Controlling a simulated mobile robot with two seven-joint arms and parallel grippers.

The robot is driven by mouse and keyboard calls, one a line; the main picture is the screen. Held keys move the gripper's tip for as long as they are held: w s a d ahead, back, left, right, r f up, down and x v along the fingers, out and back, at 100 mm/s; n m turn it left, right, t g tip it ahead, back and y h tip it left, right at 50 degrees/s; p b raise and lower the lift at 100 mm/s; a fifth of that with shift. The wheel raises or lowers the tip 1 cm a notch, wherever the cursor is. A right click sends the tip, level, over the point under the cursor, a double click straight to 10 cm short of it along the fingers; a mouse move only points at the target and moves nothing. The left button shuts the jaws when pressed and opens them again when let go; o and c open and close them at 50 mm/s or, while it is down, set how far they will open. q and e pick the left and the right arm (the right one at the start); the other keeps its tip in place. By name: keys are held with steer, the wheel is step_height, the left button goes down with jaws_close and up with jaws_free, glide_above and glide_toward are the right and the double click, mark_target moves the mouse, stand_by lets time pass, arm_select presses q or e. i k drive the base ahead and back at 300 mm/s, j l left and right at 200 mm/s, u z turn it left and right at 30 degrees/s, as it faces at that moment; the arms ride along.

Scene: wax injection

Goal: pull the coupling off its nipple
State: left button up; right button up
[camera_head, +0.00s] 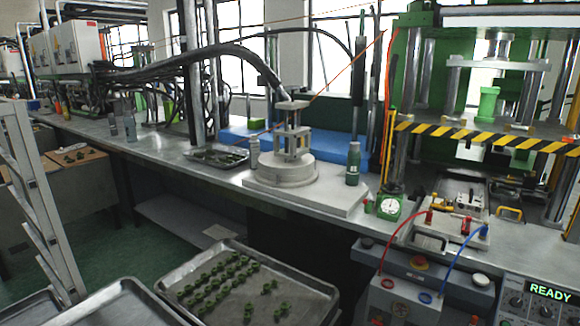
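A red hose (400,245) rises from the grey unit at the front right and ends in a red coupling (429,216) at the left side of a metal mould (450,232). A blue hose (453,262) rises from the same unit and ends in a blue coupling (484,231) at the mould's right side. Both couplings look seated at the mould, but the nipples are too small or hidden to make out. Another small red part (465,226) shows between them. Neither of my grippers is in view.
The grey unit (398,300) stands before the bench, beside a panel reading READY (551,292). A green dial gauge (389,206) and green bottle (353,165) stand left of the mould. The press (410,80) rises behind. A tray (310,292) of green parts is at front.

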mark_target(483, 233)
steer(key=z, duration=1.25)
steer(key=i+j+z, duration=0.15)
steer(key=i+z, duration=0.15)
steer(key=i, duration=0.2)
steer(key=i+j+z, duration=0.3)
steer(key=i, duration=0.2)
steer(key=i+j+z, duration=0.35)
steer(key=i, duration=0.1)
